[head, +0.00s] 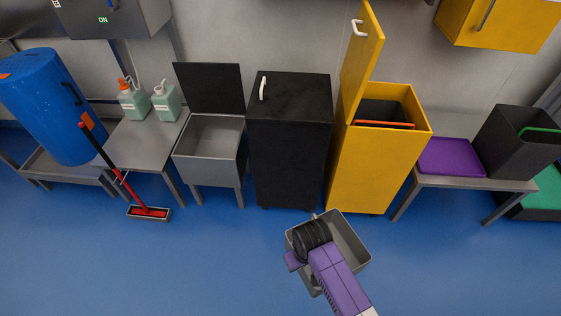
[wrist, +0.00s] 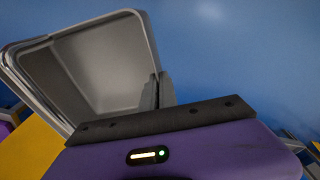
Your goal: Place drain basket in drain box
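A grey open-topped tub (head: 352,243), which I take to be the drain basket, is at the end of my arm, low in front of the blue floor. In the wrist view the tub (wrist: 100,66) looks empty and tilted. My gripper (head: 314,220) is at its rim; the fingers (wrist: 158,92) are close together with the tub's wall between them. The contact itself is partly hidden. A grey metal basin on legs (head: 206,168), with a raised black lid (head: 209,88), stands behind left and looks empty. It may be the drain box; no label shows.
A closed black bin (head: 290,145) and an open-lidded yellow bin (head: 372,165) stand at the wall. A purple tray (head: 450,156) and a dark tub (head: 510,145) sit on the right table. A red broom (head: 148,212) leans left. The front floor is clear.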

